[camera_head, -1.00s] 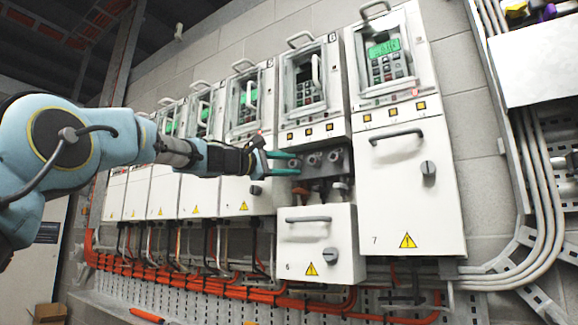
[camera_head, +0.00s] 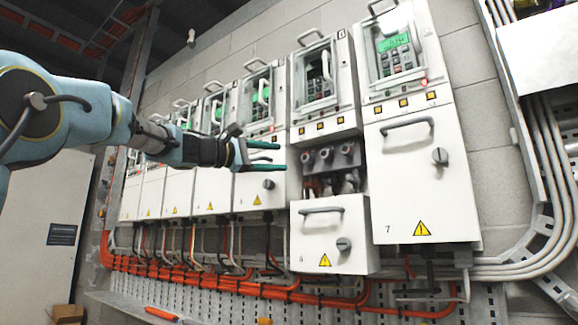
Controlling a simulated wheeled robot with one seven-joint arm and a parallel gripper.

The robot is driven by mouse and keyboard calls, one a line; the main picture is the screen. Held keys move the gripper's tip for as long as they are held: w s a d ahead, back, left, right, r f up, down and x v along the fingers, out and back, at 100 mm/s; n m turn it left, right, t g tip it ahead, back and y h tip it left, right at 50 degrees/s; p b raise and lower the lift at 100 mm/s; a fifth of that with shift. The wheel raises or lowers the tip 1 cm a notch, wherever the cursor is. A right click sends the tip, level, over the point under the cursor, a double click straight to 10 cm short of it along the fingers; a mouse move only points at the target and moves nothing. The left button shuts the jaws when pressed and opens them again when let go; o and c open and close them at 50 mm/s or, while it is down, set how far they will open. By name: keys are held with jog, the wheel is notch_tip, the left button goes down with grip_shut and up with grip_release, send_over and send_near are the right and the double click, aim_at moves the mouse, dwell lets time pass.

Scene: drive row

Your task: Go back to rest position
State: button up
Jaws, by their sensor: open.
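My gripper (camera_head: 272,157) is open with nothing between its green fingers. It is in front of the row of drive cabinets, around the cabinet just left of cabinet 6. Cabinet 6 (camera_head: 328,240) has its lower cover hanging low, which leaves a dark opening with several round terminals (camera_head: 326,156) and wires in it. The fingertips point right toward these terminals and appear apart from them. My arm reaches in from the left edge.
Cabinet 7 (camera_head: 421,190) stands right of cabinet 6 with its cover closed. Several more cabinets recede to the left. Orange cables (camera_head: 200,281) run below them. Grey conduits (camera_head: 545,190) and a white box (camera_head: 545,50) are at the right. A cardboard box (camera_head: 67,313) sits at lower left.

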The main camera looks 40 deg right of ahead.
jog(key=shift+w+a+f, duration=0.1)
jog(key=shift+a, duration=0.8)
jog(key=w+a+f+t+y, duration=0.2)
jog(key=w+f, duration=0.1)
jog(key=f, duration=0.4)
jog(key=w+a+f+n+t+y, duration=0.1)
jog(key=w+a+f+y, duration=0.15)
jog(key=f, duration=0.55)
jog(key=w+a+f+t+y, duration=0.2)
jog(key=w+f, duration=0.1)
jog(key=f, duration=0.4)
jog(key=w+a+f+y, duration=0.2)
jog(key=a+f+y, duration=0.4)
jog(key=a+f, duration=1.1)
jog(key=s+a+f+m+y, duration=0.1)
jog(key=s+a+f+y, duration=0.1)
jog(key=s+a+f, duration=0.45)
jog(key=s+a+f+m+g+y, duration=0.15)
jog(key=s+a+f, duration=0.25)
jog(key=a+f, duration=0.5)
jog(key=s+a+f+m+y, duration=0.25)
jog(key=s+a+f, duration=0.3)
jog(key=a, duration=0.45)
notch_tip(320, 180, up, 15)
jog(key=w+p, duration=0.1)
jog(key=p, duration=1.4)
jog(key=shift+d+n, duration=0.3)
jog(key=shift+d, duration=0.1)
